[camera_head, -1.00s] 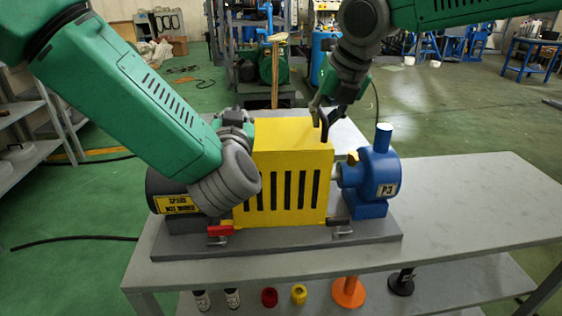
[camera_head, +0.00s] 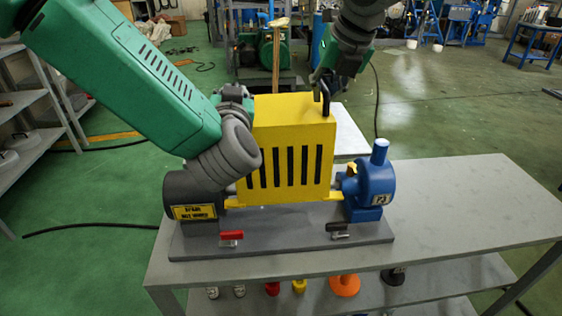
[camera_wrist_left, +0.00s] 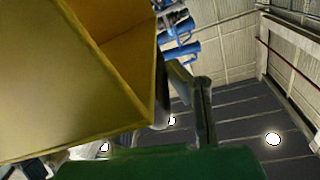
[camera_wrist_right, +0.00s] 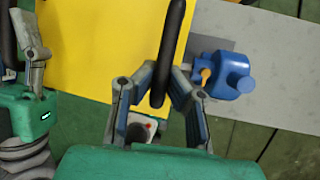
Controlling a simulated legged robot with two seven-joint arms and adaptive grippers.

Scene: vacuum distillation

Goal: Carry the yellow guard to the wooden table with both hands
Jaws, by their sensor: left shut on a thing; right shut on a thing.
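The yellow guard (camera_head: 290,150), a box with dark slots in its front, hangs a little above the grey base plate (camera_head: 280,244), between the dark motor (camera_head: 192,190) and the blue pump (camera_head: 372,188). My right gripper (camera_head: 325,82) is shut on the black handle (camera_wrist_right: 168,50) at the guard's right end; the right wrist view shows its fingers (camera_wrist_right: 158,92) around it. My left gripper (camera_wrist_right: 30,50) is at the guard's other handle, shut; my arm mostly hides it in the head view. The guard's open underside (camera_wrist_left: 120,60) fills much of the left wrist view. I cannot make out a wooden table.
The base plate stands on a grey metal table (camera_head: 470,205), clear on its right side. A red-handled clamp (camera_head: 230,236) and a dark-handled clamp (camera_head: 338,228) sit at the plate's front. Grey shelves (camera_head: 30,120) stand at the left. A light surface (camera_head: 350,133) lies behind the guard.

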